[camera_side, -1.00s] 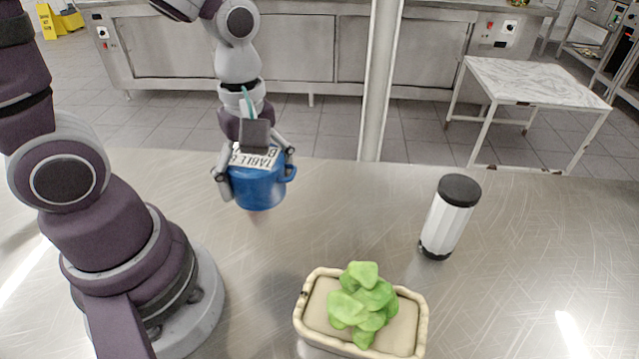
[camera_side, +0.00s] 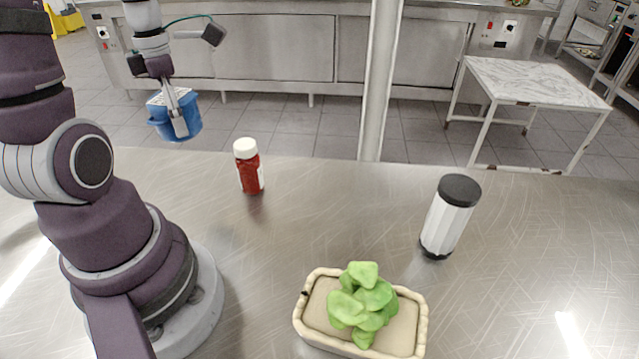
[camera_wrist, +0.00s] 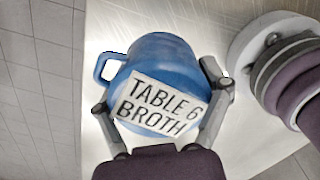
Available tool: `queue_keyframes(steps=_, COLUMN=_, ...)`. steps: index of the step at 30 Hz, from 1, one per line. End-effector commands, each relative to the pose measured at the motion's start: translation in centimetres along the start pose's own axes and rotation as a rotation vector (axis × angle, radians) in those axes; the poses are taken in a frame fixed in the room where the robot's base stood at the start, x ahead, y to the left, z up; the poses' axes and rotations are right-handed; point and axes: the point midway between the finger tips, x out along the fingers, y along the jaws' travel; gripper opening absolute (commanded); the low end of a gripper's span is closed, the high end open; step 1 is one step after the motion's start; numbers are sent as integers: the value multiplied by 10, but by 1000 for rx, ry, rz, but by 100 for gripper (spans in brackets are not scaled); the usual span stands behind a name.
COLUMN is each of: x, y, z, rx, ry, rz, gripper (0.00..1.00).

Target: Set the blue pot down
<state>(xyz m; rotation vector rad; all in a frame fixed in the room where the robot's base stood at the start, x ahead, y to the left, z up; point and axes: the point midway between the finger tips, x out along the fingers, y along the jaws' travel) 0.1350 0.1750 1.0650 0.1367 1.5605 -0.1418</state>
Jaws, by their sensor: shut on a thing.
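The blue pot (camera_side: 186,118) hangs in my gripper (camera_side: 179,128) at the upper left of the side view, raised and near the far edge of the steel table. In the wrist view the blue pot (camera_wrist: 160,55) has a handle on its left and a white label reading "TABLE 6 BROTH" (camera_wrist: 158,104). My gripper (camera_wrist: 168,90) has one finger on each side of the pot and is shut on it. The pot's underside is hidden in the wrist view.
On the steel table (camera_side: 330,220) stand a red bottle with a white cap (camera_side: 249,168), a white canister with a black lid (camera_side: 449,217) and a tan basket (camera_side: 361,345) holding a green leafy thing (camera_side: 361,300). The table's middle is clear.

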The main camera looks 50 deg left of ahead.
Motion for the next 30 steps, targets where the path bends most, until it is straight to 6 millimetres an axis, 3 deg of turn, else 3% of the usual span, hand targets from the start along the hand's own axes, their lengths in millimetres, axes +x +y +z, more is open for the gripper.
queue_keyframes(steps=5, x=0, y=18, z=-24, rx=-190, ry=7, rz=5, gripper=36)
queue_keyframes(steps=17, x=54, y=16, z=-23, rx=-180, ry=9, rz=1, gripper=36)
queue_keyframes(steps=27, x=120, y=16, z=-23, rx=-178, ry=9, rz=-1, gripper=36)
queue_keyframes(steps=30, x=130, y=16, z=-23, rx=-178, ry=7, rz=2, gripper=36)
